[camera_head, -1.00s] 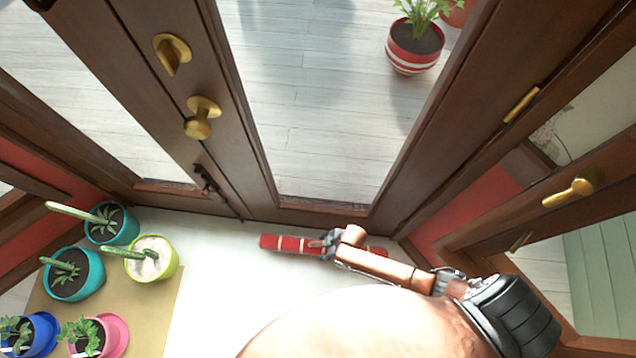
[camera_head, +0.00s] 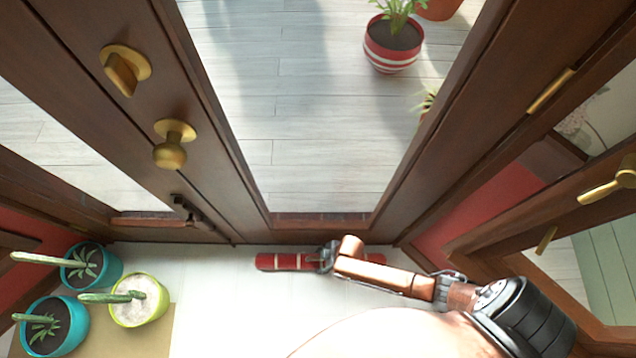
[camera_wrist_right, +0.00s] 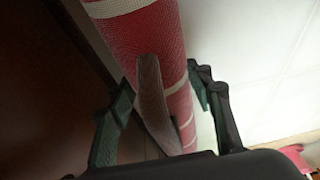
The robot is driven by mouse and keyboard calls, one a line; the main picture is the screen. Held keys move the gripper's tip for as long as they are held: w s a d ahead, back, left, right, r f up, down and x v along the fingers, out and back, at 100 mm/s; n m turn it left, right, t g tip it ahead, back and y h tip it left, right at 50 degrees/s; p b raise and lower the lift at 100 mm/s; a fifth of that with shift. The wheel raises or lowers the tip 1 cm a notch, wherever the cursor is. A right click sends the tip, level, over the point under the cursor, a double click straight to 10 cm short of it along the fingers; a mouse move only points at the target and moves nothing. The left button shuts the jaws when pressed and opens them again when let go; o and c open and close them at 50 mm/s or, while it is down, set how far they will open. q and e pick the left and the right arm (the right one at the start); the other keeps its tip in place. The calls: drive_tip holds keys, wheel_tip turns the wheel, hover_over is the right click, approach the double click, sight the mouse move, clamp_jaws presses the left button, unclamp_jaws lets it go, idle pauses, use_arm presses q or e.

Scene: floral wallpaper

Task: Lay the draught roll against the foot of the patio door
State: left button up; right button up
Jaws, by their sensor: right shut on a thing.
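The draught roll (camera_head: 287,262) is red with cream bands. It lies roughly parallel to the foot of the patio door (camera_head: 320,232), close in front of it. A narrow pale strip shows between roll and door in the head view. My right gripper (camera_head: 326,257) is shut on the roll, and my arm hides the roll's right part. In the right wrist view the roll (camera_wrist_right: 160,40) runs between the dark green fingers of the gripper (camera_wrist_right: 160,100). I cannot tell whether the roll touches the floor. My left gripper is not in view.
A brown frame with a brass handle (camera_head: 608,183) stands at the right.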

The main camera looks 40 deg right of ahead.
drive_tip(key=shift+w+r, duration=0.1)
drive_tip(key=shift+f, duration=0.25)
drive_tip(key=o, duration=1.7)
drive_tip(key=shift+r, duration=0.15)
